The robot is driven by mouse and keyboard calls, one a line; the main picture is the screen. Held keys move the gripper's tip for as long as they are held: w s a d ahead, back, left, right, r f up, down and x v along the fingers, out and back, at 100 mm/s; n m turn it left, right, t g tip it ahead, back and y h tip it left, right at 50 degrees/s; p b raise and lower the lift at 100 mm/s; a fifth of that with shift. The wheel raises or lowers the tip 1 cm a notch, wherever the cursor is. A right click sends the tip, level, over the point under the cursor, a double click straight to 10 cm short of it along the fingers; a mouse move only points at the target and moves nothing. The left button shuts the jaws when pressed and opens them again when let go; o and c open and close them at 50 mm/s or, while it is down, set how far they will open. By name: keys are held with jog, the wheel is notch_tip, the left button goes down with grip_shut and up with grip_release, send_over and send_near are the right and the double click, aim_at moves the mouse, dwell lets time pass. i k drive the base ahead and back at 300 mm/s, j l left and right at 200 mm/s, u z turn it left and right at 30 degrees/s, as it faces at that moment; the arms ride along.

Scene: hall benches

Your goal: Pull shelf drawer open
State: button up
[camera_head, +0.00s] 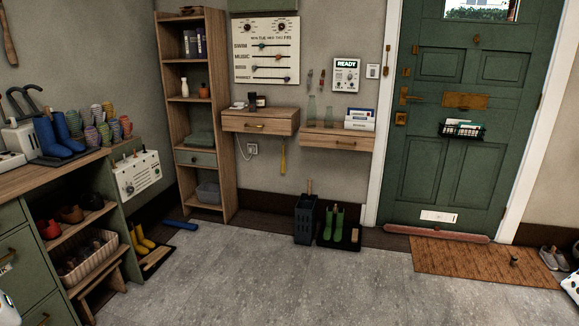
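A tall wooden shelf unit (222,100) stands against the back wall, left of centre. It holds a grey-green drawer (195,158) with a small knob, whose front looks flush with the shelf frame. To its right, a wooden wall shelf has a drawer (235,124) with a brass handle (254,126). A second, lower wall shelf (318,138) beside it also has a brass handle (346,142) on its front. I cannot tell whether either wall-shelf drawer is slightly out. My gripper is not in view.
A bench (20,182) with blue boots (52,138) runs along the left. A dark bin (304,222) and green boots (333,226) stand below the wall shelves. The grey floor (260,275) in front is clear. A green door (470,130) is at right.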

aim_at(269, 125)
jog(key=i+z, duration=0.15)
jog(key=i, duration=1.1)
jog(key=i+l+u, duration=0.1)
jog(key=i, duration=1.1)
jog(key=i+l+u, duration=0.1)
jog(key=i+u, duration=0.15)
jog(key=i, duration=0.2)
jog(key=i+l+u, duration=0.25)
jog(key=i, duration=0.25)
jog(key=i+l+u, duration=0.3)
jog(key=i+j, duration=0.05)
jog(key=i, duration=0.1)
